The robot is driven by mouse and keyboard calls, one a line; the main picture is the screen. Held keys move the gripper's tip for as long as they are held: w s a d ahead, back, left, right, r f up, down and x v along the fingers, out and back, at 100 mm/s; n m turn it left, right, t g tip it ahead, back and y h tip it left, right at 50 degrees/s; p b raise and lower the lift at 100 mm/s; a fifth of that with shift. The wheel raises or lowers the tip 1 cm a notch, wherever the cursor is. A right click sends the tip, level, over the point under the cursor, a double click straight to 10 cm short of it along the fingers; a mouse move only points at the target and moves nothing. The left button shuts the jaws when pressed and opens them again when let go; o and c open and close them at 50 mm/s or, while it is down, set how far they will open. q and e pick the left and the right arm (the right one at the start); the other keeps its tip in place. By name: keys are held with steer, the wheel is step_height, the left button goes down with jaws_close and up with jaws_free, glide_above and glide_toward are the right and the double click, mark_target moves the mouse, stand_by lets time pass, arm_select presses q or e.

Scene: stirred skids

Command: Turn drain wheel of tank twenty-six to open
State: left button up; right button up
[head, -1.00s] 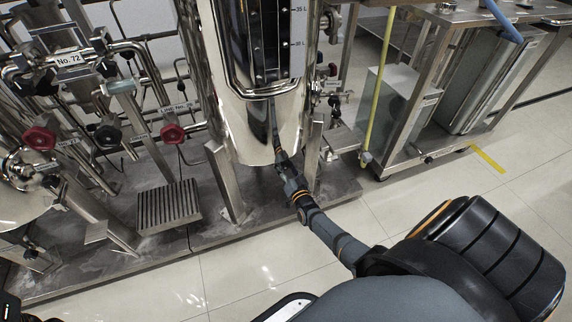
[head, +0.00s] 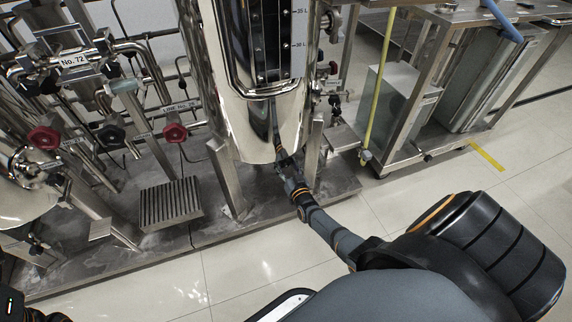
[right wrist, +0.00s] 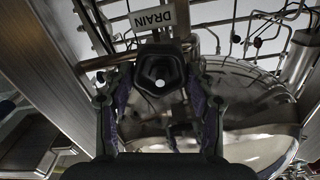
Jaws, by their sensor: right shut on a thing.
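My right gripper (head: 283,160) reaches in under the front of the shiny steel tank (head: 265,135) in the head view. In the right wrist view its two fingers (right wrist: 160,98) are shut on a dark drain wheel (right wrist: 160,70), one finger on each side. A white tag reading DRAIN (right wrist: 158,18) is right behind the wheel. In the head view the wheel is hidden by the tank and gripper, and the tank's number cannot be read.
A grated step (head: 170,203) stands on the skid. A steel cart (head: 400,125) is at right. The tiled floor in front is clear.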

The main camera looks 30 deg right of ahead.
steer(key=o, duration=1.2)
steer(key=shift+c, duration=0.2)
steer(key=v, duration=1.2)
steer(key=shift+f, duration=0.1)
